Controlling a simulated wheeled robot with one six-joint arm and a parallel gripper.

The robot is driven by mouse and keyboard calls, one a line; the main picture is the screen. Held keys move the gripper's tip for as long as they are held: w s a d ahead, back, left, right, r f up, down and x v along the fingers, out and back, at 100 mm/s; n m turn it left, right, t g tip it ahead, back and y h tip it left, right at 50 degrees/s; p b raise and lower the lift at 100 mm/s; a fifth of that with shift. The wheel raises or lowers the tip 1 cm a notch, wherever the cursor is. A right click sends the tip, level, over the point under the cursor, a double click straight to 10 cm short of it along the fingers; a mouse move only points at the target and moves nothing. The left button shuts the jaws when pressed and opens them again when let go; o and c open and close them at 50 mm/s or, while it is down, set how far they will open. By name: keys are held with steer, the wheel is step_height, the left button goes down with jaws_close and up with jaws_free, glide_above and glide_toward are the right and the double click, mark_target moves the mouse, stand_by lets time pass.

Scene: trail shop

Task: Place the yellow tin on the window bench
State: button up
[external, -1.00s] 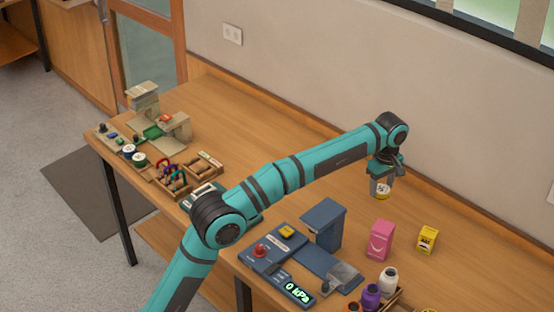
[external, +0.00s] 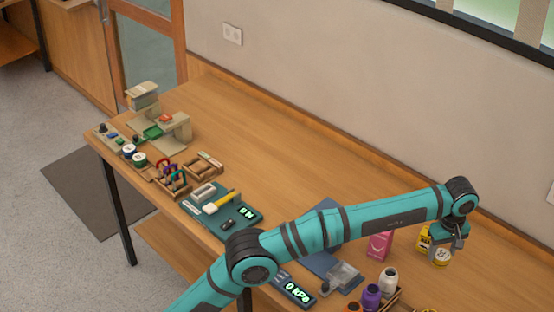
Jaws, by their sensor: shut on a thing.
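The yellow tin (external: 441,258) is small and round with a pale band. It is between the fingers of my gripper (external: 443,249), which points down and is shut on it. The tin is at the right part of the long wooden bench (external: 290,150), which runs along the wall below the window. I cannot tell whether the tin's base touches the bench top. The upper part of the tin is hidden by the fingers.
A yellow box (external: 423,240) is close to my gripper, partly hidden by it. A pink pack (external: 379,246) stands left of it. Several bottles, including a purple one (external: 371,296), stand in front. A blue press is partly behind my arm. The bench's back middle is clear.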

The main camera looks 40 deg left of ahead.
mark_target(441, 253)
step_height(441, 253, down, 9)
steer(key=shift+r, duration=0.1)
stand_by(0.4)
steer(key=o, duration=1)
steer(key=shift+f, duration=0.2)
steer(key=shift+r, duration=0.1)
step_height(441, 253, up, 12)
steer(key=shift+f, duration=0.15)
steer(key=shift+r, duration=0.2)
